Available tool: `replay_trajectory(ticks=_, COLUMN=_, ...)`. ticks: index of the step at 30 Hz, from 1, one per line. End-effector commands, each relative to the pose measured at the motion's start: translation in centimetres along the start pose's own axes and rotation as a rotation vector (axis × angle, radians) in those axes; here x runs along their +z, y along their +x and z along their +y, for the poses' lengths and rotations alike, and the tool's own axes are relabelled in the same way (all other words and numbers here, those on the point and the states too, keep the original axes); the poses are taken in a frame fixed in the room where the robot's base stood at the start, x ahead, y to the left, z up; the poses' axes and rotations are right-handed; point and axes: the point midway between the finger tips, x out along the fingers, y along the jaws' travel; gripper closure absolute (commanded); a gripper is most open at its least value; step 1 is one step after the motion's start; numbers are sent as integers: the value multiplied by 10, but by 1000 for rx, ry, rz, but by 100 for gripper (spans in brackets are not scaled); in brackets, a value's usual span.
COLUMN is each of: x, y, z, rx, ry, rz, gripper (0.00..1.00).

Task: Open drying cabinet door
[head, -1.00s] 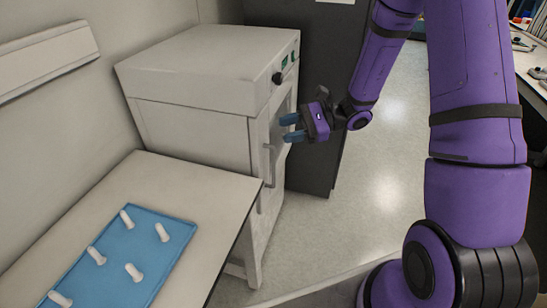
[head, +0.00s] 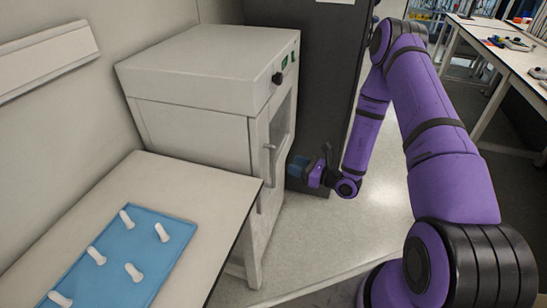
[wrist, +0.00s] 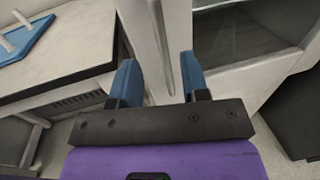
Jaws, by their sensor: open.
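The drying cabinet (head: 195,95) is a white box with a dark knob and green displays at its top right. Its door (head: 281,115), on the right-hand face, has a window and looks shut. A grey vertical bar handle (head: 269,165) stands on the door. My gripper (head: 297,166) is open and empty, with blue fingers pointing at the door just right of the handle. In the wrist view my gripper (wrist: 159,64) shows a pale upright bar beyond and between its fingertips, which looks like the handle. I cannot tell whether the fingers straddle it.
A white bench (head: 205,180) at the front left holds a blue tray (head: 115,262) with several white pieces. A dark cabinet (head: 320,75) stands close behind my gripper. The floor (head: 330,235) to the right of the drying cabinet is clear.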

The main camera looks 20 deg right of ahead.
Motion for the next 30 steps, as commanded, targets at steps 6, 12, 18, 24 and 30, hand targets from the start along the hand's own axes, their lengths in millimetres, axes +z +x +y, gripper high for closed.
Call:
replay_trajectory(ticks=6, x=1, y=40, z=2, rx=4, ry=-1, rz=-2, gripper=58)
replay_trajectory(ticks=12, x=1, y=71, z=1, rx=4, ry=-2, rz=-1, gripper=58)
replay_trajectory(ticks=18, x=0, y=88, z=1, rx=3, ry=-1, rz=0, gripper=58)
replay_trajectory(ticks=24, x=0, y=91, z=1, rx=2, ry=0, rz=0, gripper=58)
replay_trajectory(ticks=30, x=1, y=91, z=1, rx=2, ry=0, rz=0, gripper=70)
